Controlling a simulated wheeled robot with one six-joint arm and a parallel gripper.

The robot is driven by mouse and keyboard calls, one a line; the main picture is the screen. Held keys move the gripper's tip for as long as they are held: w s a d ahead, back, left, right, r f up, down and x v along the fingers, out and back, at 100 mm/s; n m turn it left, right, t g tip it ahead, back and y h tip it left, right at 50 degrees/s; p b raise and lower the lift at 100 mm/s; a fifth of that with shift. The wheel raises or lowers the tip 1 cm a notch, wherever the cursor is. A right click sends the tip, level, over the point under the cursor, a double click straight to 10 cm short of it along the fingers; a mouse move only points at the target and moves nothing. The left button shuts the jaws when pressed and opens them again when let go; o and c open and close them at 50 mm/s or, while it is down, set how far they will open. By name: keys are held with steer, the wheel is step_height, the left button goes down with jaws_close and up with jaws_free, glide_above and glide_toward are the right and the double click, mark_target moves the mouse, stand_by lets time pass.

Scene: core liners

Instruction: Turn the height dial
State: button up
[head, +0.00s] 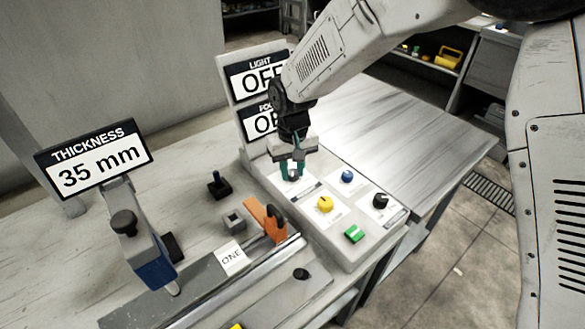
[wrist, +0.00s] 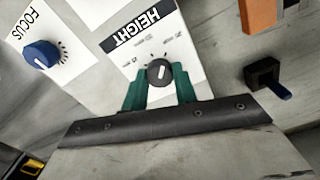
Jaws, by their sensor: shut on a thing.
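The height dial (wrist: 159,72) is a small dark round knob with a white pointer line, on a white card headed HEIGHT, upside down in the wrist view. The pointer runs nearly upright in that view, tilted slightly. My gripper (wrist: 160,84) has its two teal fingers on either side of the dial, shut on it. In the head view my gripper (head: 292,173) reaches down onto the back left of the grey control panel (head: 335,243). There its fingers hide most of the dial.
Blue (head: 347,176), yellow (head: 325,204) and black (head: 380,201) knobs and a green switch (head: 354,233) sit close by on the panel. Signs reading OFF (head: 258,75) stand behind. An orange clamp (head: 266,221) and a 35 mm thickness display (head: 98,166) are to the left.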

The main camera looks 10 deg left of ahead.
mark_target(293, 172)
steer(key=shift+m, duration=1)
steer(key=o, duration=1)
steer(key=shift+d, duration=0.1)
step_height(293, 172, up, 8)
steer(key=shift+f, duration=0.1)
